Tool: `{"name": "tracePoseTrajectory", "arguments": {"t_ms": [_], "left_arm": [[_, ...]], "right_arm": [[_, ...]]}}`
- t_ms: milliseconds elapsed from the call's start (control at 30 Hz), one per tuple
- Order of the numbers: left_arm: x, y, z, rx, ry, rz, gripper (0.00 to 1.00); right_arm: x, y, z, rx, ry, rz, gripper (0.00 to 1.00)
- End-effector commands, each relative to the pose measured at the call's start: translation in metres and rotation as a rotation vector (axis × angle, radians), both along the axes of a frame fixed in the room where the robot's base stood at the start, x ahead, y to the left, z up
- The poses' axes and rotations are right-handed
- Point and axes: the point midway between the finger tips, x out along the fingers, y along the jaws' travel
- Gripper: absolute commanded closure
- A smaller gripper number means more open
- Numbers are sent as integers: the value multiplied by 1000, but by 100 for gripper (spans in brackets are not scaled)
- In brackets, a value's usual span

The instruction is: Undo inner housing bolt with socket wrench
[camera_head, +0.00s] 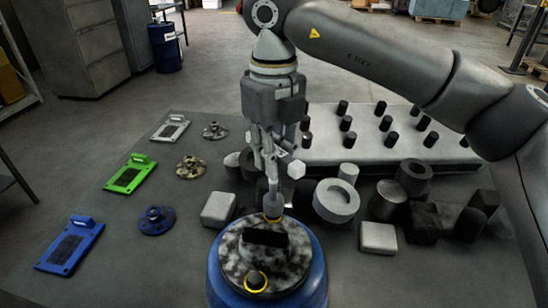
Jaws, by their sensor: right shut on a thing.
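My right gripper (274,158) hangs from the arm that comes in from the right. It is shut on a grey socket wrench (273,200), held upright with its lower end pointing down. The wrench's lower end is at a yellow-ringed spot on the far edge of the round housing (236,262); whether it is seated on a bolt there is hidden. The housing has a mottled black-and-white top with a dark raised block (266,238) and a blue body. A dark bolt (256,280) with a yellow ring stands at its near edge. My left gripper is not in view.
White blocks (218,210) and (378,238) flank the housing. Grey and black cylindrical parts (336,200) crowd the right. A pale rack with several black pegs (390,150) stands behind. White, green (131,175) and blue (70,246) plates with round parts lie left, with bare table between.

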Motion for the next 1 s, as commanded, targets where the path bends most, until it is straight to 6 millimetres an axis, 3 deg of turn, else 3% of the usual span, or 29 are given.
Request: {"name": "tracePoseTrajectory", "arguments": {"t_ms": [833,1000], "left_arm": [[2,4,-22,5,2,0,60],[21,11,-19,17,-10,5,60]], "right_arm": [[-1,0,-1,1,-1,-594,100],[-1,0,-1,0,0,-714,100]]}}
